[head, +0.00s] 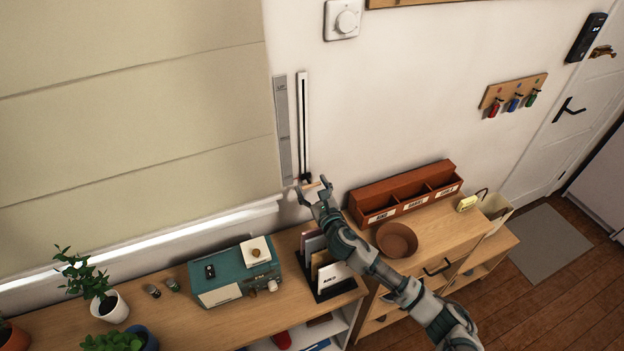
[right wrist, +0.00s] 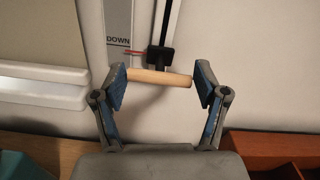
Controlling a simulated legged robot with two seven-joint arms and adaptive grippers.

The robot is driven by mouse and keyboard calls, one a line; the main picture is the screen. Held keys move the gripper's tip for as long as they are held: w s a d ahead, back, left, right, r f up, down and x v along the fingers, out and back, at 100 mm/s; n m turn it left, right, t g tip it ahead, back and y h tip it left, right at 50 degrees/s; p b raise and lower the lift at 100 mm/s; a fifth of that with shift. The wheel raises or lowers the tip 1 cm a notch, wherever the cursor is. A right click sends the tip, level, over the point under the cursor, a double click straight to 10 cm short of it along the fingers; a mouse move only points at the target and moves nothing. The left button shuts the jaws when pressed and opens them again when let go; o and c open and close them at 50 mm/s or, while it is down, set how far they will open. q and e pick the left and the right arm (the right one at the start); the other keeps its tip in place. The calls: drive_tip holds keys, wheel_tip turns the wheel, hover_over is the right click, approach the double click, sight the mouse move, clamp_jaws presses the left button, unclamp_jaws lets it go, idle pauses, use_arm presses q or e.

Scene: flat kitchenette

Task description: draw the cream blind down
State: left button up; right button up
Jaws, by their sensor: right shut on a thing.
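The cream blind (head: 130,110) hangs over the window at the left of the head view. Its lower edge is close above the white sill. Right of it are a grey scale strip (head: 283,130), marked DOWN at its lower end, and a white track with a dark slot (head: 303,120). The black slider (right wrist: 160,58) is low in the slot, beside the DOWN label and a red mark. A wooden handle (right wrist: 158,77) sticks out from the slider. My right gripper (head: 316,190) is shut on this handle; it also shows in the right wrist view (right wrist: 160,88). My left gripper is out of view.
Below stand a teal radio (head: 235,275), a letter rack (head: 330,275), a brown bowl (head: 397,240) and a red-brown sorter box (head: 405,194) on the cabinets. Potted plants (head: 95,290) stand at the left.

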drive_tip(key=shift+f, duration=0.3)
drive_tip(key=o, duration=1.6)
drive_tip(key=shift+w, duration=0.15)
drive_tip(key=shift+r, duration=0.1)
drive_tip(key=v, duration=1.2)
